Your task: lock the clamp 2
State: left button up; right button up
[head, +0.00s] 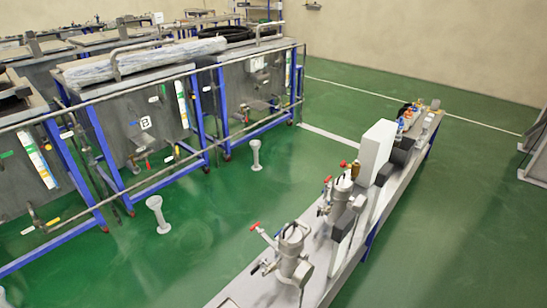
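Neither of my grippers shows in the head view. No part is readable as clamp 2, and I cannot tell which fitting it is. Grey tanks in blue frames stand at the left; the middle tank (115,120) has a small white label (146,123) whose mark is too small to read surely. Small valve fittings (140,160) sit low on its front.
A long narrow grey bench (330,250) at the right carries metal cylinders with red handles (292,240) and a white box (375,150). A rail (180,85) runs before the tanks. White posts (158,213) (256,155) stand on the otherwise clear green floor between tanks and bench.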

aim_at(262, 232)
jog(key=k, duration=0.85)
jog(key=k+j+z, duration=0.1)
jog(key=z, duration=0.3)
jog(key=k+j+z, duration=0.1)
jog(key=z, duration=0.3)
jog(key=k+z, duration=0.15)
jog(key=z, duration=0.25)
jog(key=j, duration=0.95)
jog(key=k+j, duration=0.15)
jog(key=j, duration=1.7)
jog(key=k+j, duration=0.15)
jog(key=j, duration=0.8)
jog(key=i+j+z, duration=0.1)
jog(key=j, duration=0.25)
jog(key=i+j+z, duration=0.1)
jog(key=i+j, duration=0.15)
jog(key=i+j+z, duration=0.1)
jog(key=j, duration=0.35)
jog(key=i+j+z, duration=0.1)
jog(key=j, duration=0.25)
jog(key=i+j, duration=0.25)
jog(key=j, duration=0.15)
jog(key=i+j+z, duration=0.15)
jog(key=j, duration=0.2)
jog(key=i+j+z, duration=0.1)
jog(key=j, duration=0.3)
